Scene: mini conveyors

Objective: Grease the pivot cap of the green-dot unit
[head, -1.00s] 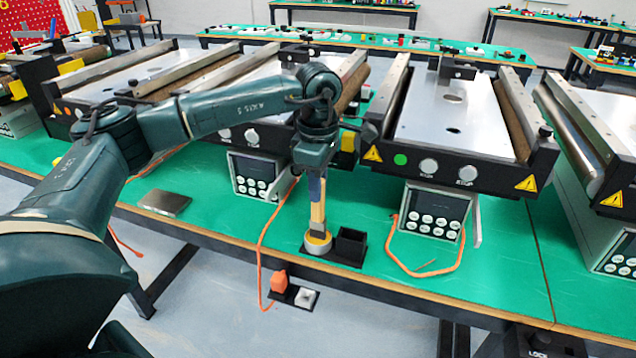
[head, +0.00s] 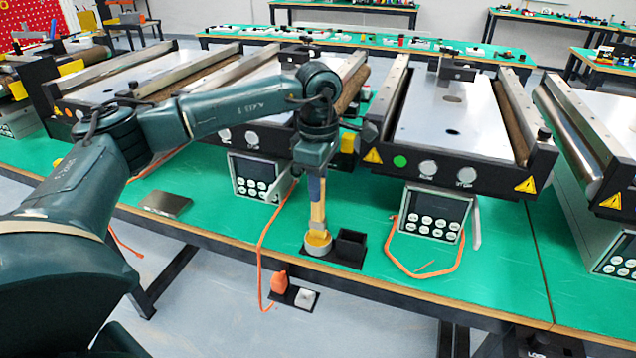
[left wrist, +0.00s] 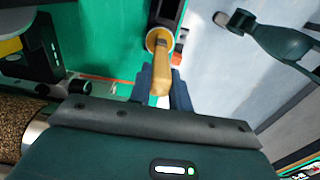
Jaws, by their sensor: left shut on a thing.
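My left gripper (head: 317,188) is shut on a brush with a wooden handle (head: 318,212) and points down. The brush's lower end is at a round, pale tin with yellowish content (head: 318,247), inside or just over it; the bristles are hidden. The left wrist view shows the brush (left wrist: 161,82) between the blue fingers, reaching to the tin (left wrist: 159,38). The green-dot unit is the conveyor (head: 425,115) right of the gripper, with a green dot (head: 400,161) on its black front. I cannot make out which part is its pivot cap. My right gripper is not in view.
A black open box (head: 350,246) stands right beside the tin. A control box (head: 433,213) with an orange cable sits before the green-dot unit. Other conveyors flank it. A metal plate (head: 165,203) lies on the green table at left. The table's front edge is close.

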